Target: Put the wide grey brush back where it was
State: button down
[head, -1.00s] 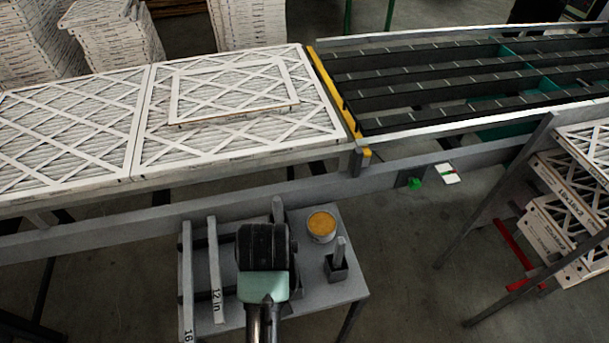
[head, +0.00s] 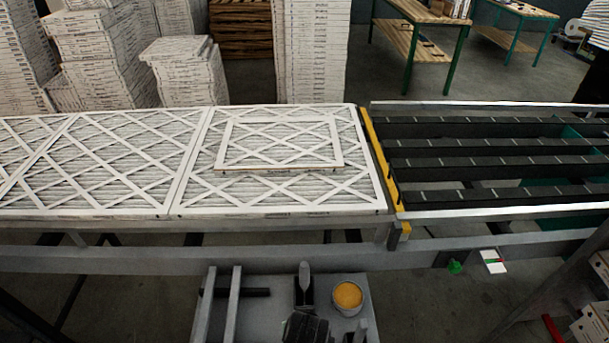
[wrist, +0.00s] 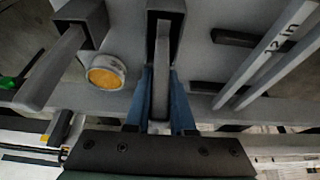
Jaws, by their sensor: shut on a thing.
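The wide grey brush (wrist: 160,75) is between the two blue fingers of my gripper (wrist: 161,100), which is shut on its grey handle. In the wrist view the brush lines up with a dark square holder (wrist: 178,12); I cannot tell how deep it sits.
A tub with a yellow-orange top (head: 347,296) stands close right of the brush. A second holder with a grey handle (wrist: 65,55) is beyond it. Two long rulers (wrist: 275,50) lie on the other side. The filter-covered conveyor (head: 150,212) runs behind the table.

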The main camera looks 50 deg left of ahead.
jog(key=shift+f, duration=0.2)
jog(key=c, duration=0.8)
grip_release()
jog(key=shift+o, duration=0.2)
jog(key=v, duration=1.2)
jog(key=shift+b, duration=0.35)
jog(key=shift+r, duration=0.15)
